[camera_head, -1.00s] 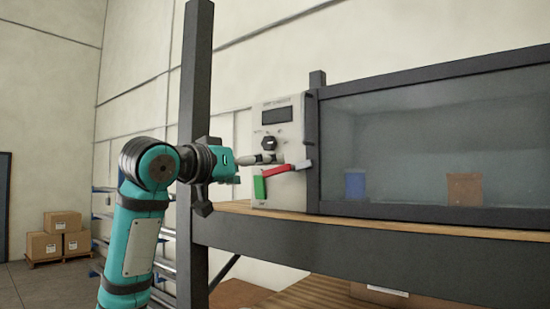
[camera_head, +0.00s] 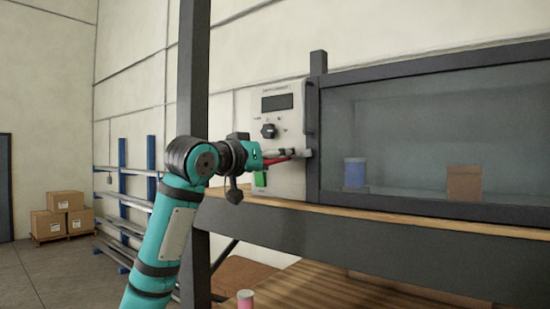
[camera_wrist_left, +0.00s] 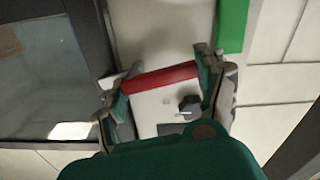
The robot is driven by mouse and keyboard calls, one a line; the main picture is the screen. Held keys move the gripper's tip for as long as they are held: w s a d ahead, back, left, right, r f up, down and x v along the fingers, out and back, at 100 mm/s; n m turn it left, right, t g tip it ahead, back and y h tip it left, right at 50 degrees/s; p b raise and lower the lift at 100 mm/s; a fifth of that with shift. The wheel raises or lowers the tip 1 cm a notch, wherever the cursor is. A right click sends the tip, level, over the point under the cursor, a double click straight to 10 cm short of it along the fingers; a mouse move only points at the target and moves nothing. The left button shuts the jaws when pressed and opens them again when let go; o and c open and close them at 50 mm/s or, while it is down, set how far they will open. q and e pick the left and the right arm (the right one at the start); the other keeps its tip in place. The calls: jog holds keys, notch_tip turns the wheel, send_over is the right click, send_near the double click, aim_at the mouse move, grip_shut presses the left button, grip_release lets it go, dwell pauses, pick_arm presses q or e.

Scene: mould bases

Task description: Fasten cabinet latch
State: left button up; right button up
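The cabinet (camera_head: 420,68) has a dark frame and a clear front. On its left is a pale control panel (camera_head: 287,122) with a dark display and a black knob. The latch is a red bar (camera_head: 277,160) low on the panel, partly hidden by my left gripper (camera_head: 295,156). In the left wrist view the red bar (camera_wrist_left: 163,78) crosses between the spread fingers of my left gripper (camera_wrist_left: 160,70). The fingers are wide apart; whether either touches the bar I cannot tell. My right gripper is out of view.
A green block (camera_head: 261,179) is on the panel below the latch. A blue container (camera_head: 355,173) and a brown box (camera_head: 464,184) stand inside the cabinet. A dark post (camera_head: 194,80) rises beside my left arm. A pink-topped cylinder (camera_head: 245,299) stands below.

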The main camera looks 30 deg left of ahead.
pick_arm(q)
jog(key=c, duration=0.5)
jog(key=shift+r+m, duration=0.3)
jog(key=shift+m, duration=1.1)
jog(key=shift+c, duration=0.2)
jog(key=o, duration=1.2)
jog(key=shift+c, duration=0.2)
jog(key=shift+s, duration=0.1)
jog(key=s, duration=1.2)
jog(key=shift+a, duration=0.45)
